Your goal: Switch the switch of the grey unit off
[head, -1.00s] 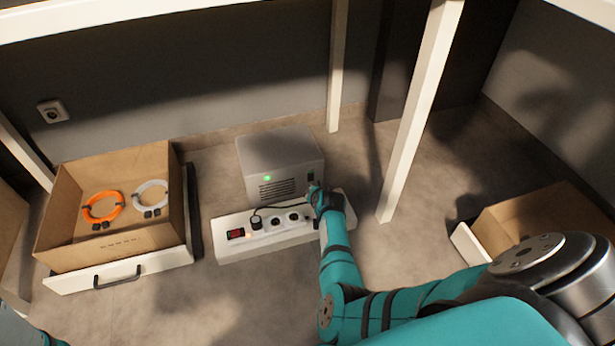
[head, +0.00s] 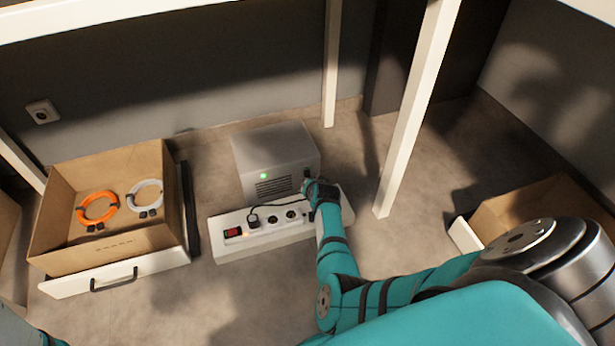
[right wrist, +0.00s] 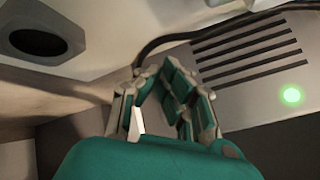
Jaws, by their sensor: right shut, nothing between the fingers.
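The grey unit (head: 275,150) stands on the floor behind the white power strip. Its green light (head: 264,175) is lit and also shows in the right wrist view (right wrist: 291,95), beside the dark vent slots. The dark switch (head: 307,174) is at the right of the unit's front. It is partly covered by my right gripper (head: 309,186) and I cannot make out its position. My right gripper is shut and empty, right at the unit's front; I cannot tell whether it touches. In the right wrist view its fingers (right wrist: 172,98) are together. My left gripper is out of view.
The white power strip (head: 222,244) with a red switch lies just in front; a black cable (head: 280,204) runs from its plug. A carton (head: 55,215) with orange and white cable coils stands left. A white post (head: 415,115) rises right of my gripper. Another carton is at right.

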